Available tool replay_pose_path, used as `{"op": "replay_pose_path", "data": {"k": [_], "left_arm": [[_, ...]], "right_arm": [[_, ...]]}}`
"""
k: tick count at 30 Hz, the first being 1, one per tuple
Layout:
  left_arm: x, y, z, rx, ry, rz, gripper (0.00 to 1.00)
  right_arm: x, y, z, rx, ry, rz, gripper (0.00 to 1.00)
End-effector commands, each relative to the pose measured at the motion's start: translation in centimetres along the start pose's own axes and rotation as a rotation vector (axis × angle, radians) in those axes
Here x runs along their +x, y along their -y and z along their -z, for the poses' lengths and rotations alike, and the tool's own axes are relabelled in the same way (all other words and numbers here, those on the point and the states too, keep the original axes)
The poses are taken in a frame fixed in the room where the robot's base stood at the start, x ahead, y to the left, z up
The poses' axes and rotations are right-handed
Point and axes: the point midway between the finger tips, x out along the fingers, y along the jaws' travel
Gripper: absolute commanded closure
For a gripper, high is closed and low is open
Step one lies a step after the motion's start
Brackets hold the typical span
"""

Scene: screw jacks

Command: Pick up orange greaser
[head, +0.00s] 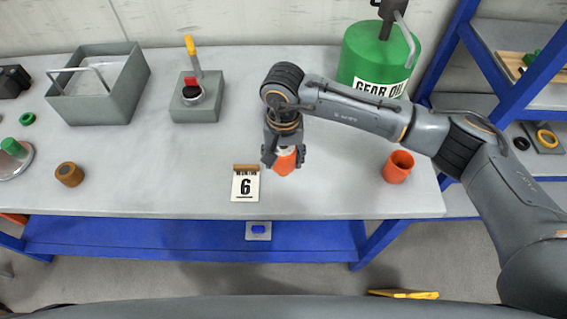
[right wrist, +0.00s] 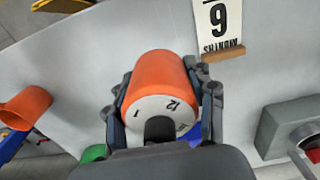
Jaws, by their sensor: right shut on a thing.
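The orange greaser (head: 285,163) is an orange cylinder with a white, numbered end cap. My right gripper (head: 285,150) is shut on it over the middle of the workbench, to the right of the card with a 6. In the right wrist view the fingers of the gripper (right wrist: 163,112) press on both sides of the greaser (right wrist: 158,80), and its white end faces the camera. I cannot tell whether its far end touches the bench. My left gripper is not in view.
An orange cup (head: 398,167) stands right on the workbench (head: 330,200). The number card (head: 245,185) is near the front edge. A green gear oil can (head: 376,58), a grey box with a lever (head: 197,97) and a grey tray (head: 98,85) stand behind. A brown ring (head: 69,174) lies left.

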Motion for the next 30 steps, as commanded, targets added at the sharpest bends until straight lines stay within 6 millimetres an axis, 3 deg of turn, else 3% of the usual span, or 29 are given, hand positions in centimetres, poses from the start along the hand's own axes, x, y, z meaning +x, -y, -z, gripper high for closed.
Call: {"op": "replay_pose_path", "data": {"k": [5,15,21,30], "left_arm": [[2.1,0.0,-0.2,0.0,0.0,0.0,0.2],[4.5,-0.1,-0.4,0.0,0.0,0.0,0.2],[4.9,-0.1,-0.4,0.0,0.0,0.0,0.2],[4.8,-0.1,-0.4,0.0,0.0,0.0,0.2]], "right_arm": [[-3.9,0.0,-3.3,-0.006,-0.01,0.002,0.93],[-6.7,0.0,-10.2,-0.003,-0.005,0.001,0.93],[-7.7,0.0,-11.8,0.001,-0.003,0.001,0.93],[-7.9,0.0,-12.1,0.002,-0.001,0.001,0.93]]}}
